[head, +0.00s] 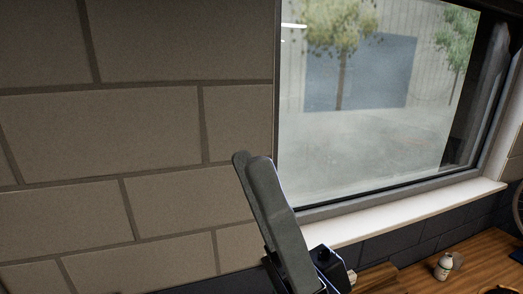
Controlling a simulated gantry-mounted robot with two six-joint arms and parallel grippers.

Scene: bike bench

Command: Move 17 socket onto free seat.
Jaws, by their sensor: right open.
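The 17 socket and the free seat do not show in the head view. My right gripper (251,159) points upward at the lower middle, in front of the brick wall and the window's left edge. Its two grey fingers are seen nearly side-on and overlap in the picture. The gripper is open, and no object shows between the fingers. My left gripper is not in view.
A wooden bench top (412,283) shows at the lower right. A small white bottle (443,268) stands on it. A pale window sill (400,216) runs below the window (380,110). The grey block wall (100,130) fills the left side.

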